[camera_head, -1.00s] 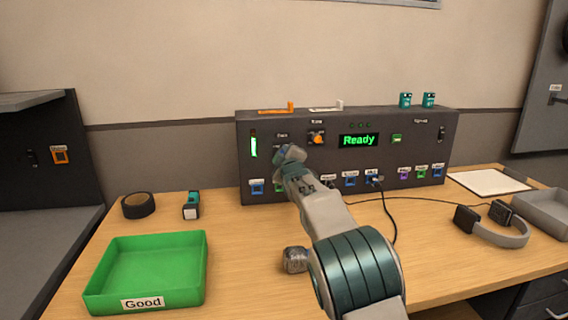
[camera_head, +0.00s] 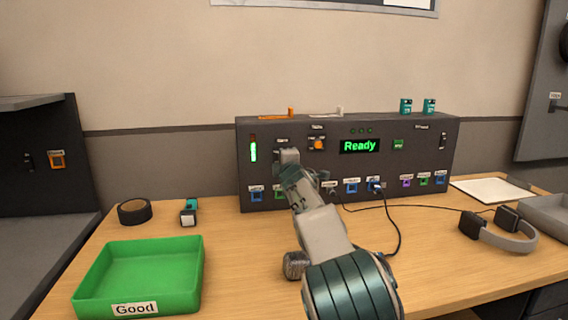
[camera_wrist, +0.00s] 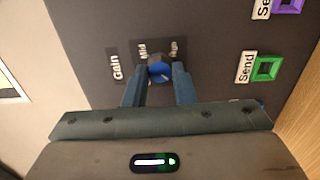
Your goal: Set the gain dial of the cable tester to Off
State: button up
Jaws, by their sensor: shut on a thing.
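The cable tester (camera_head: 385,192) is a dark grey panel box on the back of the table, with a green "Ready" display. My gripper (camera_head: 287,157) is at its front face, left of the orange knob, and hides the gain dial in the head view. In the wrist view the gain dial (camera_wrist: 160,72) is a small blue knob with a pale pointer mark, below the labels "Gain" and "Mid". My gripper (camera_wrist: 161,78) has a finger on each side of the dial and is shut on it. A further label beside "Mid" is too small to read, and I cannot see an "Off" label.
An orange knob (camera_head: 318,144) sits just right of my gripper. Coloured sockets line the panel's lower edge, with a cable (camera_head: 395,225) plugged in. A green "Good" tray (camera_head: 190,285), black tape roll (camera_head: 134,212) and headphones (camera_head: 490,233) lie on the table (camera_head: 235,245).

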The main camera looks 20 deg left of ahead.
dwell(0.3)
jog(key=o, duration=1)
jog(key=shift+s, duration=0.15)
jog(key=b+v, duration=0.3)
jog(key=v, duration=1)
jog(key=shift+s, duration=0.25)
jog(key=shift+d, duration=0.2)
